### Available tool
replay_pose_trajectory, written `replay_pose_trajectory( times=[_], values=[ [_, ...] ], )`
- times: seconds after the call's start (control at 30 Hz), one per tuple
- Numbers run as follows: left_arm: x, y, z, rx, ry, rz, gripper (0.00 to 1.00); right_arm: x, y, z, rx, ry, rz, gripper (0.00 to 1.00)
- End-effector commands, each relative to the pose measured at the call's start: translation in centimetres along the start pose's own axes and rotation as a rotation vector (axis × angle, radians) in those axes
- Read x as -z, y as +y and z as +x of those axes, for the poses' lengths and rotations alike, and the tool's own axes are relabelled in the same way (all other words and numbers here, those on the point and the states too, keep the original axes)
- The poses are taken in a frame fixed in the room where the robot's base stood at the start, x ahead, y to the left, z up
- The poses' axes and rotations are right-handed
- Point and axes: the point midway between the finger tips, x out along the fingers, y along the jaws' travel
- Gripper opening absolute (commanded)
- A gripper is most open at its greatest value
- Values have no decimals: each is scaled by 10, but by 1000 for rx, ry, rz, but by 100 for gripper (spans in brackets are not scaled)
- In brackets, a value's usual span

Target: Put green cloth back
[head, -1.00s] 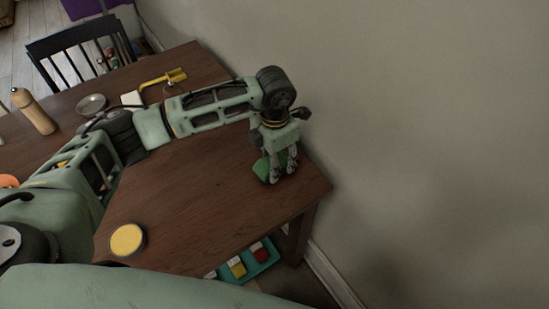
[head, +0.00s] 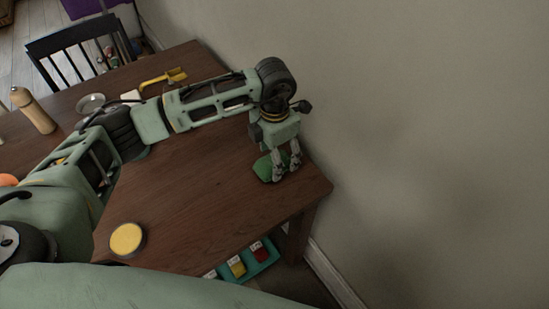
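The green cloth (head: 263,168) lies on the wooden table (head: 190,195), near its right end by the wall. My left arm reaches across the table from the left. My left gripper (head: 286,171) points down at the cloth's right side, with its two fingers apart. The fingers hide part of the cloth, and I cannot tell whether they touch it. My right gripper is not in view.
A round yellow-topped tin (head: 127,239) stands at the table's front edge. A yellow tool (head: 163,79), a metal dish (head: 91,103) and a tan bottle (head: 33,111) are farther back. A teal tray (head: 265,265) sits below the table. The wall (head: 400,130) borders the right.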

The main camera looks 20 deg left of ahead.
Motion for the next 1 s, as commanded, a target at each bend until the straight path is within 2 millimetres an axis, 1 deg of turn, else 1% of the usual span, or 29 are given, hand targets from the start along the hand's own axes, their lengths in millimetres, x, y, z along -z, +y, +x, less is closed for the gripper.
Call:
replay_pose_trajectory(
  times=[0.03,0.3,0.4,0.5,0.63,1.0],
  values=[
    [-1,1,-10,-3,-4,1,67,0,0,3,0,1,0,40],
    [-1,1,-68,-3,-5,1,67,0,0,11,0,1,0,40],
    [0,0,-85,-3,-3,1,67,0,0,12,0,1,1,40],
    [0,0,-97,-1,-2,1,67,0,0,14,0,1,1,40],
    [0,0,-104,-1,0,1,67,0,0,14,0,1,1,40],
    [0,0,-108,0,0,1,67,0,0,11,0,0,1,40]
  ],
)
